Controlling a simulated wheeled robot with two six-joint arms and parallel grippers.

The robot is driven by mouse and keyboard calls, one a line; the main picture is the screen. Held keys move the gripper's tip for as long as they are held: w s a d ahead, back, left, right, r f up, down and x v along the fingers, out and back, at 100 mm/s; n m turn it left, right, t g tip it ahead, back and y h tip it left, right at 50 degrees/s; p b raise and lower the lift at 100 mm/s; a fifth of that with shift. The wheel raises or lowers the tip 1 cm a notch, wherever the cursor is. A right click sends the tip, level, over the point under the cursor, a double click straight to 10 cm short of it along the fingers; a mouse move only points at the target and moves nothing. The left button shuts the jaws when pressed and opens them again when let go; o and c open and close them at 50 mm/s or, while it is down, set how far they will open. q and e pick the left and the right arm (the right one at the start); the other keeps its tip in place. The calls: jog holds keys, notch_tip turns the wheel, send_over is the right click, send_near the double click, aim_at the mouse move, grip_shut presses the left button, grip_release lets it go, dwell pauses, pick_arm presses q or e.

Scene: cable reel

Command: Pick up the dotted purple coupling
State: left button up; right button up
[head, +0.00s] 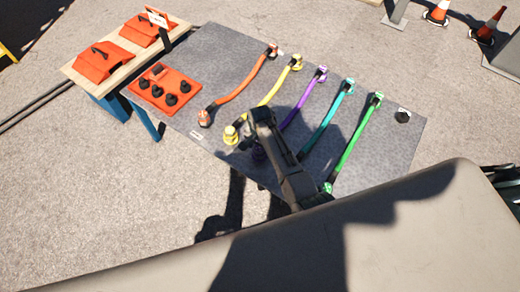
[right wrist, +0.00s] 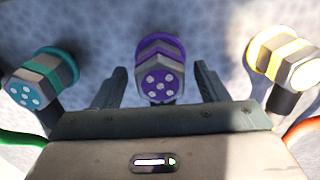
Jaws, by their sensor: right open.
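My right gripper (right wrist: 159,84) is open, with one finger on each side of the coupling and gaps between. In the head view my right arm covers most of this near end of the purple cable (head: 296,112); only a dark purple bit (head: 258,154) shows beside it. The cable's far purple coupling (head: 320,73) lies toward the back of the table. My left gripper is not in view.
A teal dotted coupling (right wrist: 38,78) and a yellow coupling (right wrist: 282,57) flank the purple one. Orange, yellow, teal and green (head: 357,138) cables lie on the grey table (head: 220,60). An orange tray (head: 190,78) with black knobs is at left. A black piece (head: 403,116) lies at right.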

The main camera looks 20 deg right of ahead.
jog(key=shift+f, duration=0.25)
jog(key=c, duration=0.6)
jog(key=shift+r, duration=0.1)
jog(key=c, duration=0.6)
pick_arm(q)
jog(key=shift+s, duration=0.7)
